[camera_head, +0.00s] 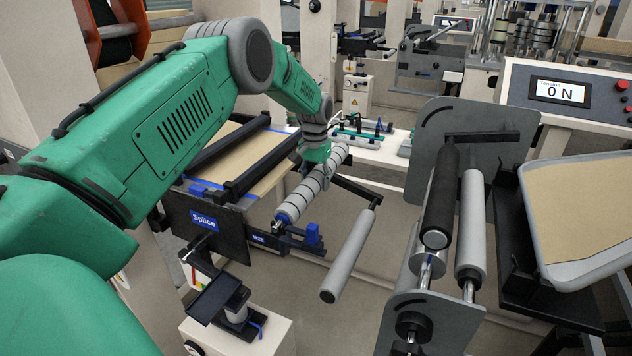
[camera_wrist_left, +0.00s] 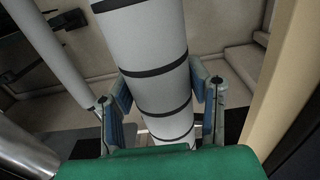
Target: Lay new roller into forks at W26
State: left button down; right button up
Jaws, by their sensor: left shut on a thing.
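The roller (camera_head: 302,196) is light grey with dark bands and a blue near end. My left gripper (camera_head: 316,160) is shut on it toward its far half. In the left wrist view the banded roller (camera_wrist_left: 158,70) runs between the two blue-padded fingers of the left gripper (camera_wrist_left: 165,100). The roller's near end is just above a dark bracket with blue fork parts (camera_head: 312,234), beside a small blue label (camera_head: 258,239), too small to read surely. I cannot tell whether the roller touches the forks. The far fork is hidden. My right gripper is not in view.
A plain grey roller (camera_head: 349,255) hangs on a dark arm just right of the forks. A "Splice" plate (camera_head: 204,222) and dark bars over brown web stand left. A black roller (camera_head: 440,200) and grey plates stand right.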

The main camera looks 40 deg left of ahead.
pick_arm(q)
jog(key=shift+f, duration=0.1)
jog(key=c, duration=0.7)
grip_release()
jog(key=shift+c, duration=0.2)
notch_tip(320, 180, up, 12)
jog(key=shift+a+f, duration=0.1)
jog(key=shift+f, duration=0.05)
